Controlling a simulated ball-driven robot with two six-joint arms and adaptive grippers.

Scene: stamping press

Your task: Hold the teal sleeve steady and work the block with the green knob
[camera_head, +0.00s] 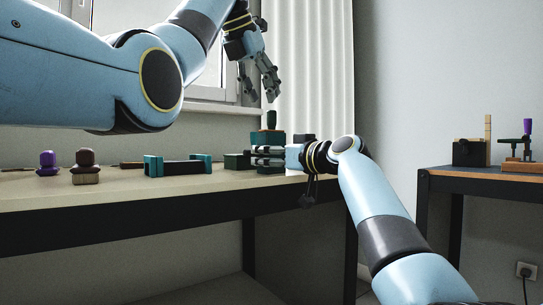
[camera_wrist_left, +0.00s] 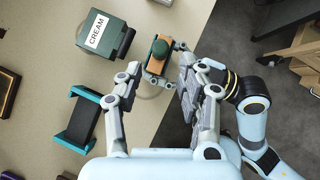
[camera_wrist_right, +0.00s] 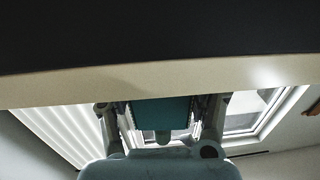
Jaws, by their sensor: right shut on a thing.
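The teal sleeve (camera_head: 271,139) stands upright near the right end of the table, and its teal side fills the middle of the right wrist view (camera_wrist_right: 163,110). My right gripper (camera_head: 266,155) comes in from the right and is shut around the sleeve. The green knob (camera_head: 271,119) sticks up above the sleeve; it also shows in the left wrist view (camera_wrist_left: 160,48) with the orange-brown block (camera_wrist_left: 157,66) under it. How deep the block sits is hard to tell. My left gripper (camera_head: 271,88) hangs above the knob, open and empty, fingers pointing down.
A teal cradle (camera_head: 178,167) and a dark green box (camera_wrist_left: 104,36) labelled CREAM stand left of the sleeve. Further left are a purple-knobbed piece (camera_head: 48,162) and a brown-knobbed piece (camera_head: 86,164). A second table (camera_head: 490,173) at the right carries a black box (camera_head: 468,152).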

